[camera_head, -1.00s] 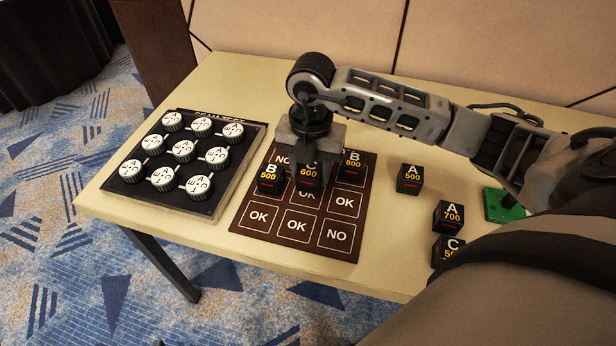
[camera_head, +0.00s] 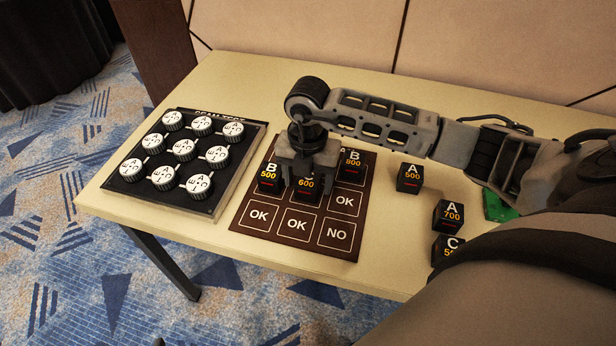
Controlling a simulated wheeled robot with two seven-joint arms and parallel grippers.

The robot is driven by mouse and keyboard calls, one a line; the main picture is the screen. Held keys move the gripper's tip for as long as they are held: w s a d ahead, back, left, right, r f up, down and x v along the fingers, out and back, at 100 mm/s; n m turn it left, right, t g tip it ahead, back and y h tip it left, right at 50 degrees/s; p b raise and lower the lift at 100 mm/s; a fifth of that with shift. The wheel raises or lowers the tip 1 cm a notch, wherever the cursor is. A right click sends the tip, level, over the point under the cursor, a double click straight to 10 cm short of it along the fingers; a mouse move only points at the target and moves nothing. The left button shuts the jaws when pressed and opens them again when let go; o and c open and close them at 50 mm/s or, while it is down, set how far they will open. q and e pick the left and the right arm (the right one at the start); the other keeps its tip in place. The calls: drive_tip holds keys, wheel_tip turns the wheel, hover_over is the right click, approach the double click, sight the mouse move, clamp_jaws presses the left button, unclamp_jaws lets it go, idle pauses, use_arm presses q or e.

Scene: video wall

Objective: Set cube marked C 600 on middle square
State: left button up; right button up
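The black cube marked C 600 (camera_head: 306,188) is on or just above the middle square of the brown board (camera_head: 275,228); I cannot tell if it touches. It hides that square's label. My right gripper (camera_head: 306,178) points down over the cube with a finger on either side, shut on it. The gripper covers most of the letter C. The cube marked B 500 (camera_head: 268,180) is close on the left, and the cube marked B 800 (camera_head: 351,168) is behind to the right.
A black panel (camera_head: 237,172) with several white round dials stands left of the board. Cubes marked A 500 (camera_head: 410,178), A 700 (camera_head: 448,215) and C (camera_head: 446,250) are on the table (camera_head: 385,245) at right. A green piece (camera_head: 497,207) is partly hidden by my arm.

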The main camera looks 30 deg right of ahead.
wheel_tip(320, 180, up, 12)
drive_tip(key=shift+r, duration=0.2)
idle(0.4)
idle(0.5)
